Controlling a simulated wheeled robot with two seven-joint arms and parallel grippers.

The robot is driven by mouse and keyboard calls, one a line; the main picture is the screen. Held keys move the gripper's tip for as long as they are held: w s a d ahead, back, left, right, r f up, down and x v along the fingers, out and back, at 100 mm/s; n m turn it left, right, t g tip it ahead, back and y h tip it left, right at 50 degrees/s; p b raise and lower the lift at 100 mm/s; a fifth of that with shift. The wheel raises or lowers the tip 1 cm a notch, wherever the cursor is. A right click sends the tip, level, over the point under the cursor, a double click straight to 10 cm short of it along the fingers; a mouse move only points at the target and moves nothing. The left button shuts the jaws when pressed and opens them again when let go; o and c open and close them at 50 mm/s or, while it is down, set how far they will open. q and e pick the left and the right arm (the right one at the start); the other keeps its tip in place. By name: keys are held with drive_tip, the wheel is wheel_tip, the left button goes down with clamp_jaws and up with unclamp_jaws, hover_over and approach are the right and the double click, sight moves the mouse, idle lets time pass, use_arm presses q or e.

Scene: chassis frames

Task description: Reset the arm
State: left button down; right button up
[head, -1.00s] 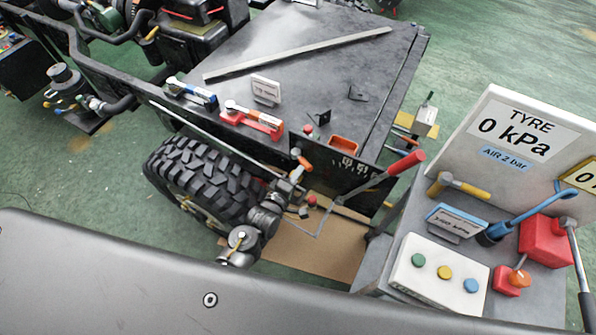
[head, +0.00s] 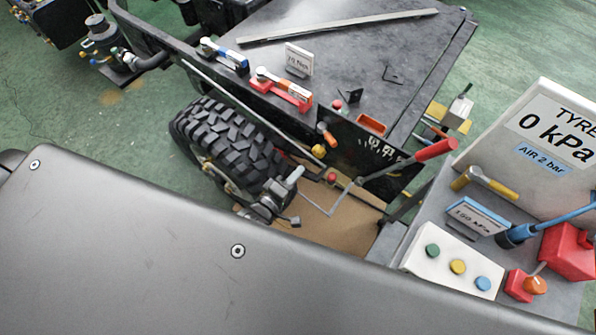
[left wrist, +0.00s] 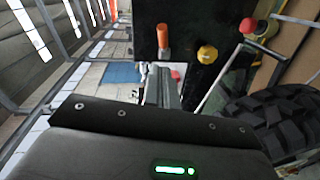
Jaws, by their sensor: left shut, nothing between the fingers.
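A large dark grey link of my own arm fills the lower left of the head view and hides what lies behind it. In the left wrist view the fingers of my left gripper (left wrist: 162,84) show small beyond its dark body, together and empty. They point towards the black panel with an orange knob (left wrist: 163,40) and a yellow knob (left wrist: 207,54). The fingers appear apart from these. My right gripper is not in view.
A black tyre (head: 228,150) stands beside the chassis plate (head: 345,50). A grey bench at the right carries a button box (head: 450,268) and a tyre pressure sign (head: 555,125).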

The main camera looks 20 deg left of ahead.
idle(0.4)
use_arm(q)
drive_tip(key=s+a+f+m+g+y+b, duration=0.1)
drive_tip(key=s+f+m+g, duration=0.4)
drive_tip(key=f, duration=0.7)
drive_tip(key=s+a+f+m+g+y, duration=0.15)
drive_tip(key=s+f+m, duration=0.45)
drive_tip(key=f, duration=0.7)
drive_tip(key=s+a+f+m+g+y+b, duration=0.1)
drive_tip(key=s+a+f+g, duration=0.3)
drive_tip(key=s+f, duration=0.5)
drive_tip(key=s+a+f+m+g+y+b, duration=0.1)
drive_tip(key=s+a+f+m+g+b, duration=0.1)
drive_tip(key=s+a+f, duration=0.6)
drive_tip(key=s+f+m+g, duration=0.1)
drive_tip(key=s+g, duration=0.1)
drive_tip(key=s, duration=0.3)
drive_tip(key=shift+s+f, duration=0.25)
drive_tip(key=shift+d, duration=0.1)
